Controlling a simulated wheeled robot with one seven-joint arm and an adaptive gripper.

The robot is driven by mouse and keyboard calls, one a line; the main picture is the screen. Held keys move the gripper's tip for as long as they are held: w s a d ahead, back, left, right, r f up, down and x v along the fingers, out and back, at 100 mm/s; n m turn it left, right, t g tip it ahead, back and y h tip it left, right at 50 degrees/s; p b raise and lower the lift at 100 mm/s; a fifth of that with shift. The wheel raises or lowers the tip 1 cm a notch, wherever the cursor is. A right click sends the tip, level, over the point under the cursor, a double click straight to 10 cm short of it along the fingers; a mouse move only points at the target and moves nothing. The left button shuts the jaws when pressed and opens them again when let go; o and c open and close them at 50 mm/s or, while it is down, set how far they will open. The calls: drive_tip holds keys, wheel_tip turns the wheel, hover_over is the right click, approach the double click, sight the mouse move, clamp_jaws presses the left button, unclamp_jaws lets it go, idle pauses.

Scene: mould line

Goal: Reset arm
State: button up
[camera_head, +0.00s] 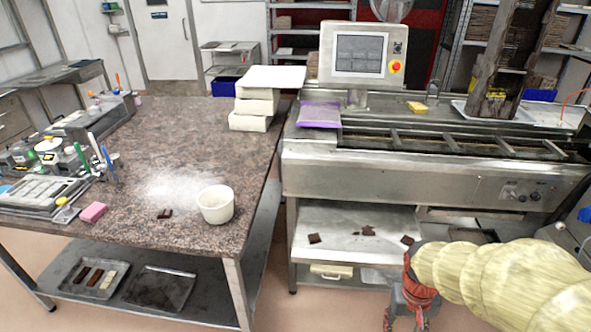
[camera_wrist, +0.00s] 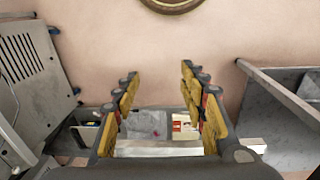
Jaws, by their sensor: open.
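My gripper (camera_wrist: 158,105) shows in the wrist view with its two yellow-padded fingers spread apart and nothing between them. It points over the pinkish floor (camera_wrist: 150,55). In the head view my arm comes in at the lower right, covered in a pale yellow sleeve. The orange-red gripper end (camera_head: 419,290) hangs down in front of the steel machine's lower shelf, partly hidden by the sleeve. Its fingertips are not clear in that view.
A steel machine (camera_head: 400,182) with a screen stands close behind my arm. Its lower shelf (camera_head: 345,222) holds dark pieces. A granite table (camera_head: 135,135) at left carries a white tub (camera_head: 215,204) and tools. Floor shows between table and machine.

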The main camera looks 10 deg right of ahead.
drive_tip(key=s+a+r+n+t, duration=0.1)
drive_tip(key=a+r+t, duration=0.2)
drive_tip(key=a+r, duration=0.3)
drive_tip(key=a+r+n+t, duration=0.2)
drive_tip(key=a+r, duration=0.5)
drive_tip(key=r, duration=0.6)
drive_tip(key=shift+s+a+n+t+y, duration=0.15)
drive_tip(key=shift+s+n+t+y, duration=0.15)
drive_tip(key=shift+s+t+y, duration=0.1)
